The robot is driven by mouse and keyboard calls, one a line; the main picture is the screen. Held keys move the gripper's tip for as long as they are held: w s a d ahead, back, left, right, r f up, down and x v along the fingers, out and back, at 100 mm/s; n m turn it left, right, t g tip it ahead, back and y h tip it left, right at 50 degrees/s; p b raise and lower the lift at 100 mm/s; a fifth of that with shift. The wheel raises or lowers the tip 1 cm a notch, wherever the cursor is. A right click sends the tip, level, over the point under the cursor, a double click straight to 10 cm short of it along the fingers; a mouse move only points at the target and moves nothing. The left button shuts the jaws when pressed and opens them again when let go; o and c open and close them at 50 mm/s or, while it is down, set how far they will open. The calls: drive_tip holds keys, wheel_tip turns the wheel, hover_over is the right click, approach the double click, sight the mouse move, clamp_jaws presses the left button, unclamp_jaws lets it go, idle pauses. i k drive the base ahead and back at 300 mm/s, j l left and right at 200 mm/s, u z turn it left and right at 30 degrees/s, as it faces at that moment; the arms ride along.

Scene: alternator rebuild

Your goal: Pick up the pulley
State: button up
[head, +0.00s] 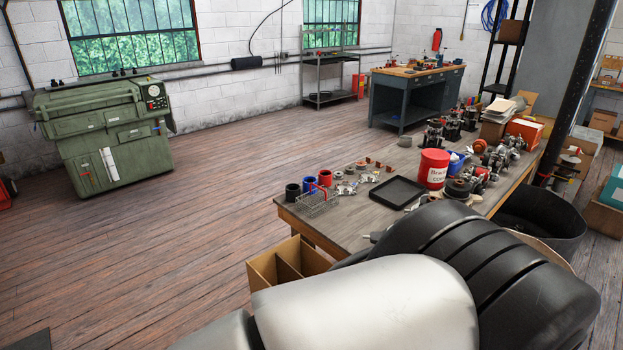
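I cannot clearly single out the pulley at this size. Several small round metal parts (346,188) lie on the workbench (340,215), between the wire basket and the black tray, and one of them may be it. A dark round part with a reddish top (458,188) sits right of the red tub. My own grey and black arm fills the lower right foreground and hides the near part of the bench. My gripper does not show.
A wire basket (318,205), dark, blue and red cups (310,184), a black tray (397,192), a red tub (433,168) and several alternators (500,155) crowd the bench. A cardboard box (275,272) stands below its left end. The wooden floor (170,240) at left is clear.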

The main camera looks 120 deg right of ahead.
sight(349, 170)
drive_tip(key=z, duration=4.15)
